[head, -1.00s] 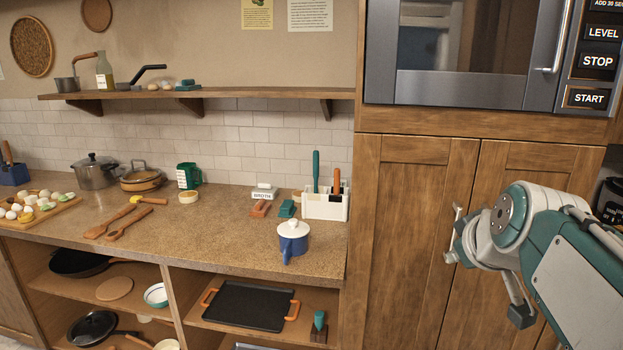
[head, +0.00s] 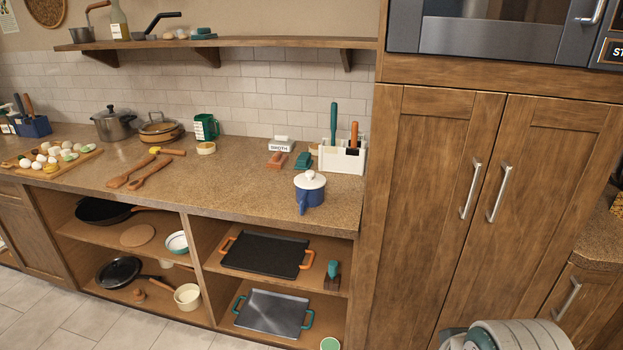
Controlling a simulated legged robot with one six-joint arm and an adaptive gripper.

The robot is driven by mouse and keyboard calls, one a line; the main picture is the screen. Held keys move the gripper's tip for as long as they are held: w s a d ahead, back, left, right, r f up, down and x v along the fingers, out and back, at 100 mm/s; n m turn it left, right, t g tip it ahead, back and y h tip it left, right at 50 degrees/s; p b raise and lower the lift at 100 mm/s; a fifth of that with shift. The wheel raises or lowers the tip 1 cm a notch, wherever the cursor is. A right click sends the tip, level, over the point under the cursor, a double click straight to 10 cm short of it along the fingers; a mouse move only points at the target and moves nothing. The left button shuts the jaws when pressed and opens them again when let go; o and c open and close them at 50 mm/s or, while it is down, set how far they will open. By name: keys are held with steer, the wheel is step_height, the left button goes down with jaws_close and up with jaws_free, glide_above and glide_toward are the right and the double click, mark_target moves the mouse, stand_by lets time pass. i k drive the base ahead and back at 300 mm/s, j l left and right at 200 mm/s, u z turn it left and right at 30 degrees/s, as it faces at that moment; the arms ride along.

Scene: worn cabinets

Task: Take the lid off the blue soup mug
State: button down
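The blue soup mug (head: 310,196) stands upright near the front right of the counter. Its white lid (head: 310,180) sits on top, with a small knob. A blue handle points down and left toward the counter's front edge. Part of my arm shows at the bottom right edge of the head view, well apart from the mug. My gripper's fingertips are out of the picture.
A white utensil holder (head: 343,158) stands behind the mug, with a tall wooden cabinet (head: 450,200) to the right. Two wooden spoons (head: 140,171) lie to the left. The counter (head: 240,185) is clear left of the mug. A shelf (head: 220,43) runs above.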

mark_target(310, 180)
steer(key=i+j+z, duration=0.35)
steer(key=i+j, duration=1.05)
steer(key=i, duration=0.05)
